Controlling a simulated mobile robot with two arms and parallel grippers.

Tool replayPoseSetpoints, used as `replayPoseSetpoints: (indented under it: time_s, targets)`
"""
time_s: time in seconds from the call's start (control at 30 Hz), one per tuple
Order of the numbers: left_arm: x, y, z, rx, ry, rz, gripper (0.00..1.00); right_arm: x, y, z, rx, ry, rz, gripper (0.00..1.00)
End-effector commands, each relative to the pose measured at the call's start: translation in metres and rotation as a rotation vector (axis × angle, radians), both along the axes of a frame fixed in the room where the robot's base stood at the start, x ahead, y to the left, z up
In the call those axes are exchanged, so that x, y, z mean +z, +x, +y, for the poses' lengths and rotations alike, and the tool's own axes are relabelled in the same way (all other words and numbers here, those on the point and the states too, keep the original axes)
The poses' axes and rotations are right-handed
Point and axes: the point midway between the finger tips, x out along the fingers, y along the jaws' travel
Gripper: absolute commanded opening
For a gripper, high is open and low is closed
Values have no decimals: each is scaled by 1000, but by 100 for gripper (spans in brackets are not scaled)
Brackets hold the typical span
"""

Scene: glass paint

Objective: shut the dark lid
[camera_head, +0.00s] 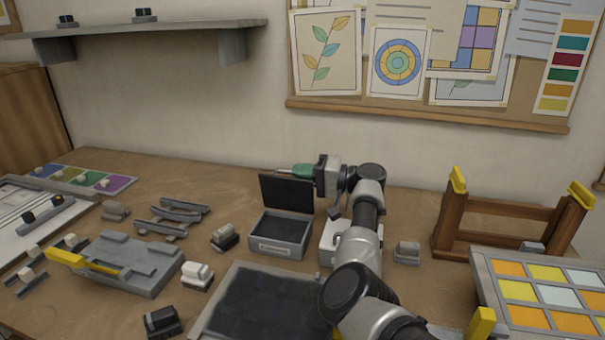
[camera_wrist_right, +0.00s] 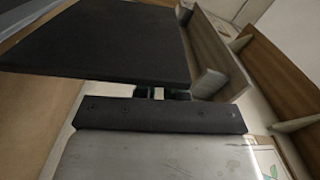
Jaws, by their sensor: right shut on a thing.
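The dark lid (camera_head: 287,192) stands open, roughly upright, at the back of a small grey box (camera_head: 280,235). It also fills the upper left of the right wrist view (camera_wrist_right: 110,42). My right gripper (camera_head: 305,170) is behind and beside the lid's upper right corner. In the wrist view the fingers are mostly hidden beyond the dark palm. I cannot tell whether the tool touches the lid. My left gripper is not in view.
A dark mat in a grey frame (camera_head: 255,302) lies in front of the box. A grey jig (camera_head: 125,262) and small blocks lie to the left. A wooden rack (camera_head: 500,228) and a coloured glass panel (camera_head: 540,290) stand at the right. A corkboard hangs behind.

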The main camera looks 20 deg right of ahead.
Motion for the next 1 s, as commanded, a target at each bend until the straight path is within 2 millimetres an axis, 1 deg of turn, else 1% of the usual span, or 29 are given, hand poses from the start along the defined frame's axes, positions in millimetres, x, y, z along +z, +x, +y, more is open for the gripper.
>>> replayPoseSetpoints:
  time_s: [0.07,0.1,0.23,0.27,0.57,0.67,0.9,1.0]
  targets:
    - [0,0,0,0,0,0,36,-1,0,-1,-3,-2,-1,0]
    - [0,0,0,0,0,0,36,-1,0,-1,-3,-2,-1,14]
    - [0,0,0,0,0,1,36,0,0,-1,-3,-2,0,34]
    - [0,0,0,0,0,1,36,0,0,-1,-3,0,0,36]
    - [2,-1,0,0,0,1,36,1,-1,-3,-3,0,1,36]
    - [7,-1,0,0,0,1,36,2,-8,-12,-5,-1,2,36]
    - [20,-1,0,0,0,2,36,2,-32,-45,-6,-2,3,36]
    - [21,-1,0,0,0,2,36,1,-39,-55,-4,-1,2,36]
